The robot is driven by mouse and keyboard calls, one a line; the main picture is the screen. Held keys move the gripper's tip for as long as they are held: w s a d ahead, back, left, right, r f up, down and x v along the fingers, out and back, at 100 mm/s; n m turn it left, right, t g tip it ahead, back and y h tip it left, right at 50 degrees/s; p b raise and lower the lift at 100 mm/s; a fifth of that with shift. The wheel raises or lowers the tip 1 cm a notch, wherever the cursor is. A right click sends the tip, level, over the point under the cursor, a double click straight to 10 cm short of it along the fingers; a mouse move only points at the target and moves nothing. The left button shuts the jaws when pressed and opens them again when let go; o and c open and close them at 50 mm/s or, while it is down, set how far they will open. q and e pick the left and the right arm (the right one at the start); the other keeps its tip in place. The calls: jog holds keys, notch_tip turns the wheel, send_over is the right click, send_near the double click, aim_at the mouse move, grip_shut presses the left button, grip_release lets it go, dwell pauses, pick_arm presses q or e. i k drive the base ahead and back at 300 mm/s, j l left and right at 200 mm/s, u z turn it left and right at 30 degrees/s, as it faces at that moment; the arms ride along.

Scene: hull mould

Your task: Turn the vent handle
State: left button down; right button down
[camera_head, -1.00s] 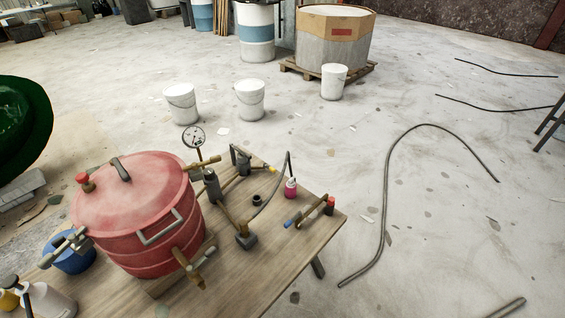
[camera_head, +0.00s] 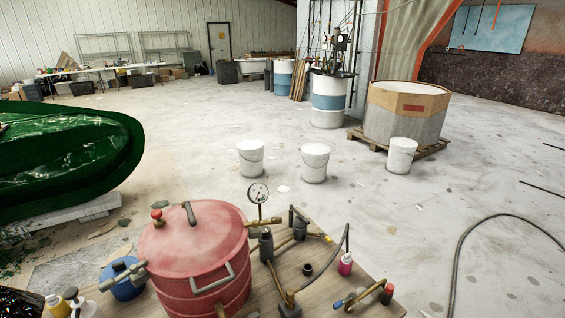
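A red pressure pot (camera_head: 195,265) with a lid stands on a wooden table (camera_head: 335,303) at the bottom of the view. On its lid are a red knob (camera_head: 157,216) and a dark curved handle (camera_head: 191,212). Brass fittings (camera_head: 264,221) come out of its upper right side, by a round gauge (camera_head: 258,194). A brass piece with a blue end and a dark red end (camera_head: 365,296) is at the table's right. I cannot tell which part is the vent handle. The pot's lower front is cut off by the frame. Neither of my grippers shows.
A blue pot (camera_head: 122,284) and bottles (camera_head: 58,304) stand left of the red pot. A pink bottle (camera_head: 346,264) is on the table. White buckets (camera_head: 315,163) stand beyond, with clear floor between. A green hull mould (camera_head: 62,160) is at the left. A hose (camera_head: 462,246) lies at the right.

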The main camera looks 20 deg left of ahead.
aim_at(192, 218)
jog(key=u, duration=1.25)
jog(key=k+z, duration=0.2)
jog(key=z, duration=0.2)
jog(key=k+z, duration=0.15)
jog(key=z, duration=0.25)
